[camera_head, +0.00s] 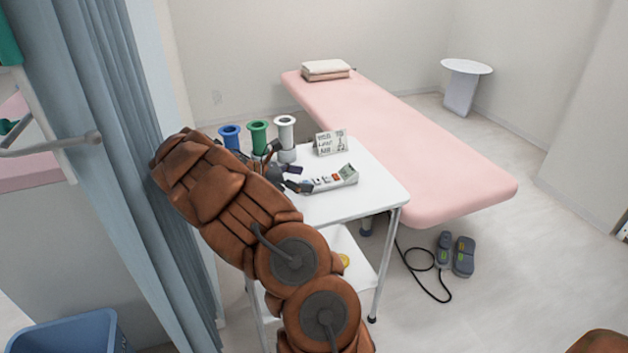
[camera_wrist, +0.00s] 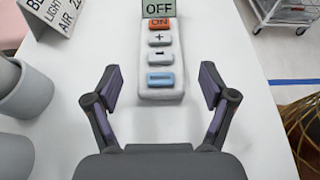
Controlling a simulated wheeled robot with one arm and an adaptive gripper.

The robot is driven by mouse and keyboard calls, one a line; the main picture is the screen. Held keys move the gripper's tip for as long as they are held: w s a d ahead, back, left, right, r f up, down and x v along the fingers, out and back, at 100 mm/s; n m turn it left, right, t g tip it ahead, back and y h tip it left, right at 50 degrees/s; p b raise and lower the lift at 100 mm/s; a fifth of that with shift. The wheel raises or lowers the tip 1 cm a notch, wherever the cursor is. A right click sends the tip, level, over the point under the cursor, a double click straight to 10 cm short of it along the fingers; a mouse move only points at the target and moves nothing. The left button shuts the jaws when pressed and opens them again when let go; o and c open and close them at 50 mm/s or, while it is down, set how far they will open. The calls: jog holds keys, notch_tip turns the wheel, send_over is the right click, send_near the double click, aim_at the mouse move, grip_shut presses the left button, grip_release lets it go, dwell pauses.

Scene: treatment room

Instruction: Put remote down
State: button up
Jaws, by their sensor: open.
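The remote (camera_head: 331,179) is a pale handset lying on the white table (camera_head: 384,198), near the middle of its top. In the wrist view the remote (camera_wrist: 160,69) shows a screen reading OFF, an orange ON button, grey plus and minus buttons and a blue button. My gripper (camera_head: 296,178) is at the remote's left end in the head view. In the wrist view my gripper (camera_wrist: 162,88) is open, with one finger on each side of the remote's near end. A gap shows between each finger and the remote, so neither finger touches it.
Blue (camera_head: 230,136), green (camera_head: 258,136) and grey (camera_head: 286,138) holders stand at the table's back left. A small label sign (camera_head: 331,142) stands behind the remote. A pink treatment bed (camera_head: 410,140) is beyond the table. The table's front right corner is bare.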

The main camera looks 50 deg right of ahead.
jog(key=v, duration=0.7)
jog(key=shift+d, duration=0.1)
dwell(0.4)
